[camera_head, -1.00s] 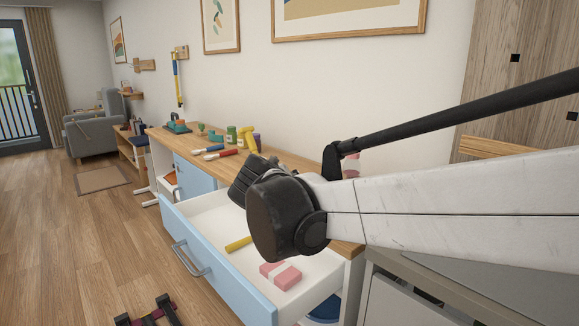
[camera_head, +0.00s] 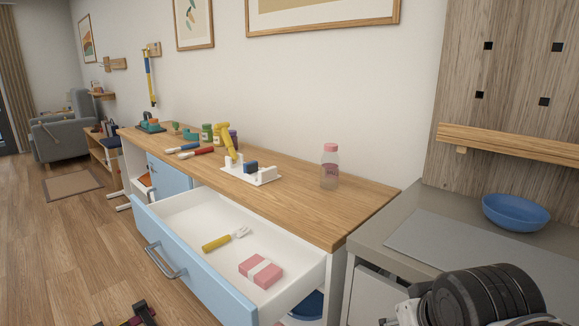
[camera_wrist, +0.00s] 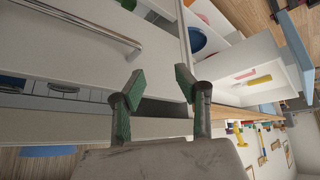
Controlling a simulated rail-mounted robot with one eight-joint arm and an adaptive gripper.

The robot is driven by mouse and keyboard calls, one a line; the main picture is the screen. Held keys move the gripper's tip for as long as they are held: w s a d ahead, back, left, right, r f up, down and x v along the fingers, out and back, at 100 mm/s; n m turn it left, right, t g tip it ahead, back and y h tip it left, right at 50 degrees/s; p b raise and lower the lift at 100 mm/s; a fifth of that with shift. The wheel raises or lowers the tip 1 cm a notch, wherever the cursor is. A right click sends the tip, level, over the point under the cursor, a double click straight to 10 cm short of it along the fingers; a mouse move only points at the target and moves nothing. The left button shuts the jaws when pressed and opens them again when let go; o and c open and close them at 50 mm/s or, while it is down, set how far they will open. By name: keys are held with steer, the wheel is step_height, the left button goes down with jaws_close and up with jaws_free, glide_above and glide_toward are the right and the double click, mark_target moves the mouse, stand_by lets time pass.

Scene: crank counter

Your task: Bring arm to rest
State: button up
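My gripper (camera_wrist: 159,90) shows in the wrist view with its two green-padded fingers spread apart. Nothing is between them, so it is open and empty. It is in front of pale cabinet fronts with a bar handle (camera_wrist: 85,20), apart from the open drawer. In the head view only a black rounded joint and pale links of my arm show, low at the bottom right edge. My gripper is out of that view.
The blue-fronted drawer (camera_head: 200,272) stands open, holding a yellow-handled brush (camera_head: 217,243) and a pink block (camera_head: 261,271). The wooden counter (camera_head: 300,212) bears a pink-capped bottle (camera_head: 329,168) and a white fixture (camera_head: 248,175). A blue bowl (camera_head: 515,212) sits on the grey counter (camera_head: 425,240).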

step_height(320, 180, up, 17)
steer(key=s+d+p, duration=0.1)
steer(key=p, duration=1.7)
steer(key=shift+s+r+m, duration=0.15)
steer(key=shift+s+m, duration=0.25)
